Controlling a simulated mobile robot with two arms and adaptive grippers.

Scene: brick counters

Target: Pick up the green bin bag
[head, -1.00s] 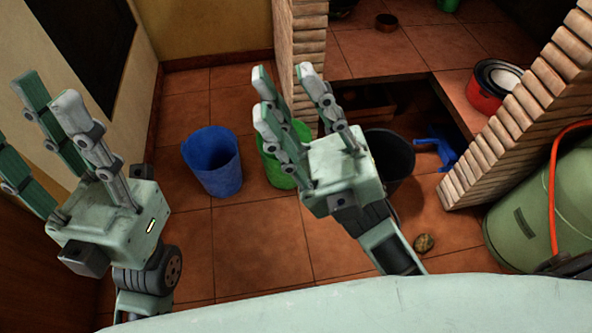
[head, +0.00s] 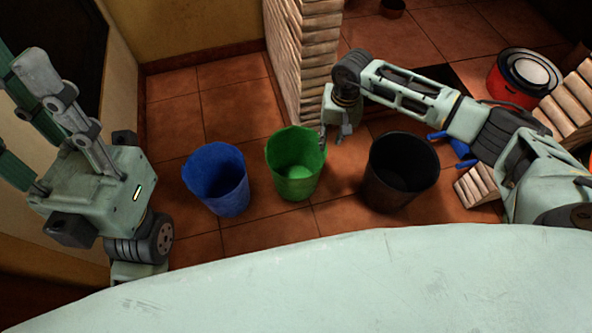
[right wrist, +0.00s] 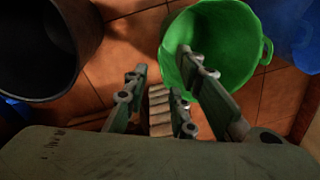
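The green bin (head: 283,182) stands upright on the tiled floor between a blue and a black bin. A lighter green, smooth patch shows inside it; I cannot tell whether this is a bag or the bin's bottom. My right gripper (head: 334,140) hangs beside the green bin's right rim, fingers downward. In the right wrist view the green bin (right wrist: 235,45) is close beyond the fingers, and my right gripper (right wrist: 160,75) is open and empty. My left gripper (head: 22,100) is raised at the left, fingers spread and empty, away from the bins.
The blue bin (head: 217,180) stands left of the green one, and the black bin (head: 398,172) right of it. A brick pillar (head: 303,60) rises behind the green bin. A red pot (head: 508,88) and a blue object (head: 462,150) are at the right. Bare floor lies behind the blue bin.

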